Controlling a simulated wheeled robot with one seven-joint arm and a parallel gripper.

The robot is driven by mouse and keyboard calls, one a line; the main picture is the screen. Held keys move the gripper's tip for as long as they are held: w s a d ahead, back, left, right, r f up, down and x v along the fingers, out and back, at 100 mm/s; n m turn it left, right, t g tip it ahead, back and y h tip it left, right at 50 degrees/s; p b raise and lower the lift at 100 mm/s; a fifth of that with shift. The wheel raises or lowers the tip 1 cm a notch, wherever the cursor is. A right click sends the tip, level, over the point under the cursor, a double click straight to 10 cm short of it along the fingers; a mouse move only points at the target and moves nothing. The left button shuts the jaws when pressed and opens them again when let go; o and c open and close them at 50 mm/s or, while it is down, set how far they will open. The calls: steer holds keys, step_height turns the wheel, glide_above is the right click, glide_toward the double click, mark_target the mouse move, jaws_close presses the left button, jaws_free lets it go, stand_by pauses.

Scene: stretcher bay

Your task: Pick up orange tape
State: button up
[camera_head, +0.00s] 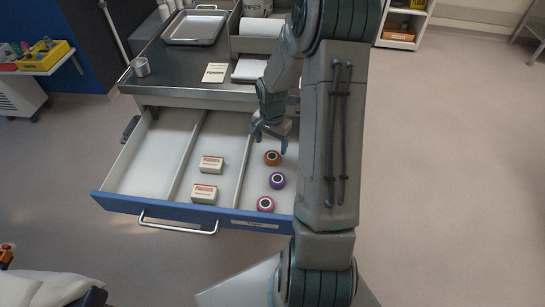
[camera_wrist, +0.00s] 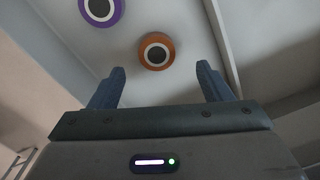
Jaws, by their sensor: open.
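The orange tape (camera_head: 272,158) is a small roll with a dark centre, lying in the right compartment of the open drawer (camera_head: 127,205). In the wrist view the orange tape (camera_wrist: 156,51) shows beyond and between my fingertips, with clear space around it. My gripper (camera_head: 270,143) is open and empty, just behind the tape in the head view. Its two fingers also show in the wrist view (camera_wrist: 161,80). A purple tape roll (camera_head: 277,181) lies in front of the orange one, and a pink-red roll (camera_head: 265,204) lies nearest the drawer front.
Two plaster boxes (camera_head: 211,164) (camera_head: 204,194) sit in the middle compartment, past a divider (camera_head: 233,165). The left compartment is empty.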

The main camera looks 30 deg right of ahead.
mark_target(272, 156)
steer(key=shift+s+d+f+p, duration=0.1)
steer(key=shift+f+p, duration=0.25)
steer(key=shift+f, duration=1.2)
steer(key=shift+s+d+f+p, duration=0.1)
steer(key=shift+f+p, duration=0.25)
steer(key=shift+f, duration=1.2)
steer(key=shift+a, duration=0.1)
steer(key=c, duration=1.1)
